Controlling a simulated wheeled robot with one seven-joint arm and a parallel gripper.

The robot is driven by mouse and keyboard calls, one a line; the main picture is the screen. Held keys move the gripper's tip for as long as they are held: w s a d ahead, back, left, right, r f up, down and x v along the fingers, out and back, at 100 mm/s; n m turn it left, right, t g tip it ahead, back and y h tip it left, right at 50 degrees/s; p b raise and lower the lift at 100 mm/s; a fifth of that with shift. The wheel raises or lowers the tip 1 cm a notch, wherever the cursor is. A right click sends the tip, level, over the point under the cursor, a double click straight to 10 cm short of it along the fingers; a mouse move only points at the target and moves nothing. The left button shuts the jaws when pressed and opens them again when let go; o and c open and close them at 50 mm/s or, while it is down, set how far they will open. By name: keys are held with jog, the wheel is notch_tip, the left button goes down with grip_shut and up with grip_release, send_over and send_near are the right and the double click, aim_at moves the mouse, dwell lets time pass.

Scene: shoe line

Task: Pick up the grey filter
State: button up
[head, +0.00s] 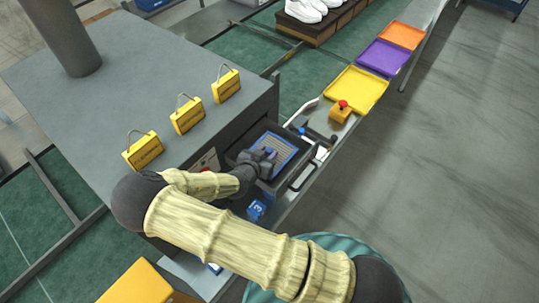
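A grey, slatted filter panel with a blue frame (286,147) lies in an open dark drawer (294,172) of the grey cabinet. My gripper (266,158) is over the left part of the panel, inside the drawer's outline, pointing down to it. The gripper and wrist hide part of the panel. The fingers are small and dark, so I cannot tell whether they are open or shut, or whether they touch the panel.
A yellow box with a red button (341,110) is right of the drawer. Yellow (357,90), purple (385,57) and orange (402,34) trays lie beyond. A blue tag marked 3 (256,209) is near the drawer.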

grip_shut()
notch_tip(320, 180, up, 10)
jog(key=b, duration=0.3)
dwell(0.7)
